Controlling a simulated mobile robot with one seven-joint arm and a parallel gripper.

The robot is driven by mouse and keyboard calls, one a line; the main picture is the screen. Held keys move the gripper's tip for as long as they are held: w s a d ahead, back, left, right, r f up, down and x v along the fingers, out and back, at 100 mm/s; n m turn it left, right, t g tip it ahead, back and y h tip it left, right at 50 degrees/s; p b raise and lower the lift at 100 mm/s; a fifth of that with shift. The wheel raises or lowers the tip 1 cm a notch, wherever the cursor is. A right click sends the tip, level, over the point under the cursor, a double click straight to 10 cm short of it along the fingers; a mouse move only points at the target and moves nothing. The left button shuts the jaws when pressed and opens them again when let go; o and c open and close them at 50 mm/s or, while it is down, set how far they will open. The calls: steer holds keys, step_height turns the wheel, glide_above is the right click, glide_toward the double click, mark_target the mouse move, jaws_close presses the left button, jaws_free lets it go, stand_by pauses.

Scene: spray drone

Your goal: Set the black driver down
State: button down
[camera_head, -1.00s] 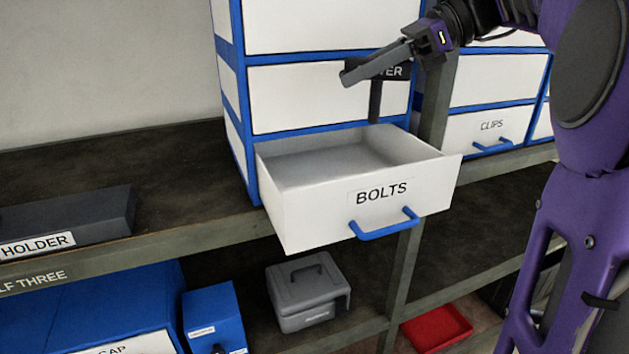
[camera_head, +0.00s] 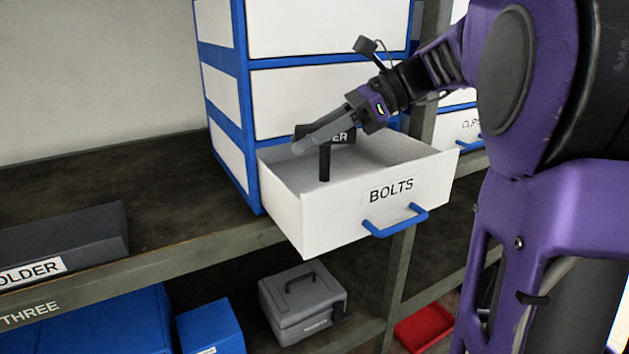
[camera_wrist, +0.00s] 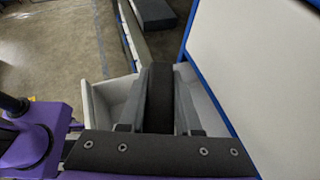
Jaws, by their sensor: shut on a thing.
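The black driver (camera_head: 324,163) is held in my gripper (camera_head: 306,143), with its dark shaft hanging down over the open drawer. The letters "ER" show on its labelled upper part; the gripper's fingers cover the rest. In the wrist view, the black driver (camera_wrist: 160,95) is squeezed between the two grey fingers of my gripper (camera_wrist: 159,78). The white drawer labelled BOLTS (camera_head: 335,222) is pulled out, and its visible inside looks empty. I cannot tell whether the driver's lower end is inside the drawer or above it.
The blue-and-white cabinet (camera_head: 238,100) stands behind the drawer. A dark holder tray (camera_head: 75,232) lies on the shelf at left, with bare shelf between them. A grey case (camera_head: 302,300), blue boxes (camera_head: 212,328) and a red tray (camera_head: 424,328) are below.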

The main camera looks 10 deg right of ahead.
steer(key=shift+f+b, duration=0.5)
steer(key=shift+f, duration=2.6)
steer(key=shift+f, duration=0.1)
steer(key=c, duration=0.6)
jaws_free()
steer(key=shift+f, duration=0.1)
steer(key=w+p+v, duration=0.1)
steer(key=p+v, duration=0.1)
steer(key=v, duration=1)
steer(key=shift+s+r, duration=0.2)
steer(key=shift+s, duration=0.3)
